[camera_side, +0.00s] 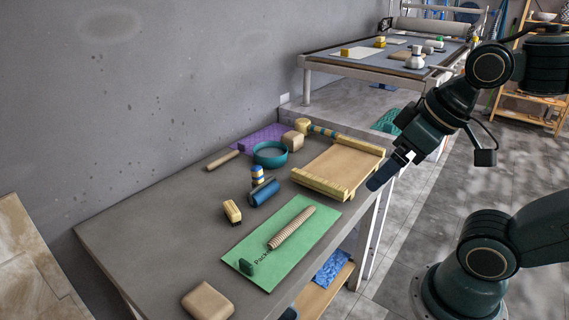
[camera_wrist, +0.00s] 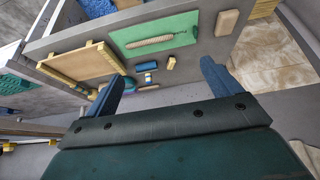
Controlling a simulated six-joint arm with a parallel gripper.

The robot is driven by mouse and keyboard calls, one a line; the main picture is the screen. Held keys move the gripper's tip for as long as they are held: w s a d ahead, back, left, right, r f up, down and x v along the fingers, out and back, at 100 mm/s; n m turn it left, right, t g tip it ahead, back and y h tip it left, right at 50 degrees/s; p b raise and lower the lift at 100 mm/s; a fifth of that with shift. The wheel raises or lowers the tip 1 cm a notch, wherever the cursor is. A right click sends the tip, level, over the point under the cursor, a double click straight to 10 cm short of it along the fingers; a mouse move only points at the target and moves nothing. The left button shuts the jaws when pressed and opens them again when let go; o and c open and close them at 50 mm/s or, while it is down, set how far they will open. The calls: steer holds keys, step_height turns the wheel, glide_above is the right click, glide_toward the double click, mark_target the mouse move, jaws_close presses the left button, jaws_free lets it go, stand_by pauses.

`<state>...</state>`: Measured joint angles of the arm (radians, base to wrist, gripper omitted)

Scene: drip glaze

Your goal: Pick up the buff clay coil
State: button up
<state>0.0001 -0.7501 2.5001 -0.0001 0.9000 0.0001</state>
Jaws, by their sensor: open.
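The buff clay coil (camera_side: 291,228) is a ridged tan roll lying on a green mat (camera_side: 303,254) near the front edge of the table. It also shows in the wrist view (camera_wrist: 150,42) on the green mat (camera_wrist: 186,20). My gripper (camera_side: 383,178) is at the table's right edge, beside the wooden tray, above and apart from the coil. In the wrist view its two blue fingers (camera_wrist: 160,85) are spread wide with nothing held between them. Nothing hides the coil in either view.
A wooden tray (camera_side: 346,190) with raised side rails lies beside the mat. A blue cylinder (camera_side: 264,193), a small yellow-topped block (camera_side: 232,212), a teal ring (camera_side: 270,163) and a tan block (camera_side: 207,301) are also on the table. A dark green piece (camera_side: 246,267) sits on the mat's near end.

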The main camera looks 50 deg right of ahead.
steer(key=c, duration=0.9)
steer(key=w+d+f+m+g+y, duration=0.1)
steer(key=w+d+f+m+g, duration=0.1)
steer(key=w+m, duration=0.45)
steer(key=w+d+f+m+g+y, duration=0.1)
steer(key=w+d+f+m+g, duration=0.15)
steer(key=w, duration=0.65)
steer(key=w+d+f+m+y, duration=0.1)
steer(key=w+d+f+m, duration=0.2)
steer(key=f, duration=0.3)
steer(key=w+d+f+m+g+y, duration=0.1)
steer(key=w+d+f+m, duration=0.3)
steer(key=w+f+m, duration=0.1)
steer(key=shift+w+d+f+m+y, duration=0.3)
steer(key=shift+f+m, duration=0.2)
steer(key=shift+f, duration=0.4)
